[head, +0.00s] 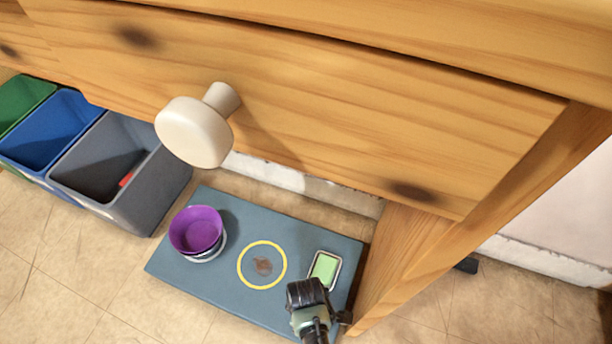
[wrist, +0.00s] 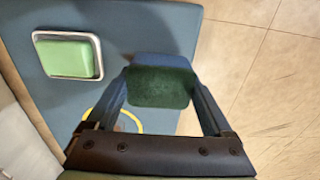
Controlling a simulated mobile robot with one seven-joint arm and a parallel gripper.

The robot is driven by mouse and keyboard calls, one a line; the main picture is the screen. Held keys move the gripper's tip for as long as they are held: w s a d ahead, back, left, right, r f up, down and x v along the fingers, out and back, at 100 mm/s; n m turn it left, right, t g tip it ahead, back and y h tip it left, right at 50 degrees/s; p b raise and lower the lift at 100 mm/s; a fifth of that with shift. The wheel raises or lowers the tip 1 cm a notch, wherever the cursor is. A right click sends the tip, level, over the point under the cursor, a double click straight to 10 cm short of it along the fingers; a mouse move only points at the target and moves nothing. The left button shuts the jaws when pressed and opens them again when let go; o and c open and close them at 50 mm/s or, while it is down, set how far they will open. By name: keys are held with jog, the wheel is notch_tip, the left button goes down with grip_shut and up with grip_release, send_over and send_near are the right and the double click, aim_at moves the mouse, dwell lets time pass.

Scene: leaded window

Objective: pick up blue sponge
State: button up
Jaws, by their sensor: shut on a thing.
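The blue sponge (wrist: 162,62), with a dark green scouring face, sits between the two fingers of my gripper (wrist: 162,84) in the wrist view. The fingers press on its left and right ends, so my gripper is shut on it. In the head view my gripper (head: 307,293) is at the bottom, over the front right part of the blue-grey mat (head: 222,287). The sponge is hard to make out there, and I cannot tell its height above the mat.
A green block in a metal-rimmed dish (head: 325,268) lies just beyond my gripper. A yellow ring (head: 262,265) with a brown spot and a purple bowl (head: 195,230) are on the mat. A wooden drawer with a white knob (head: 194,132) overhangs. Bins (head: 125,175) stand left.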

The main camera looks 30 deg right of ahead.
jog(key=s+a+p, duration=0.6)
jog(key=s+a, duration=0.5)
jog(key=a, duration=0.3)
jog(key=shift+a+f, duration=0.1)
